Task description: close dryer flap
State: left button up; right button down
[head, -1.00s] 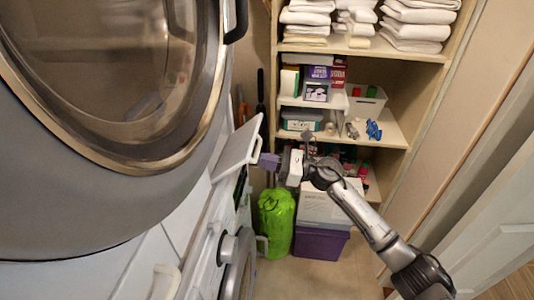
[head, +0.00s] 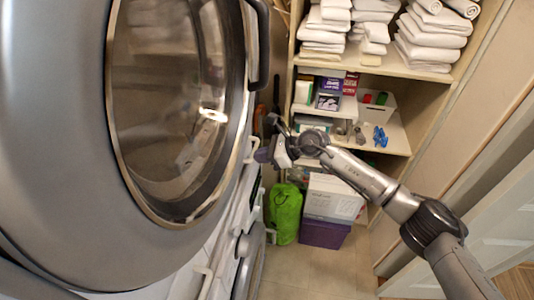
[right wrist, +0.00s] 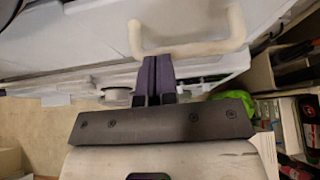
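The white dryer flap shows nearly edge-on on the machine front in the head view, with its pale handle (head: 251,149) facing the aisle. The same handle (right wrist: 190,46) spans the upper middle of the right wrist view, on a white panel (right wrist: 90,28). My right gripper (head: 263,155) is at the flap beside the handle. In the right wrist view its purple fingers (right wrist: 158,75) are together, with nothing seen between them. Their tips are at or just under the handle bar; I cannot tell whether they touch. My left gripper is not in view.
The large round dryer door (head: 180,110) fills the left side. A green bag (head: 285,213) and a purple box (head: 325,233) stand on the floor behind my right arm. Shelves (head: 420,70) hold towels and boxes. Floor (head: 310,275) in front is clear.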

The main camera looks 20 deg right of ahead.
jog(key=shift+w+a+r, duration=0.15)
jog(key=shift+a, duration=0.2)
jog(key=shift+d, duration=0.15)
dwell(0.3)
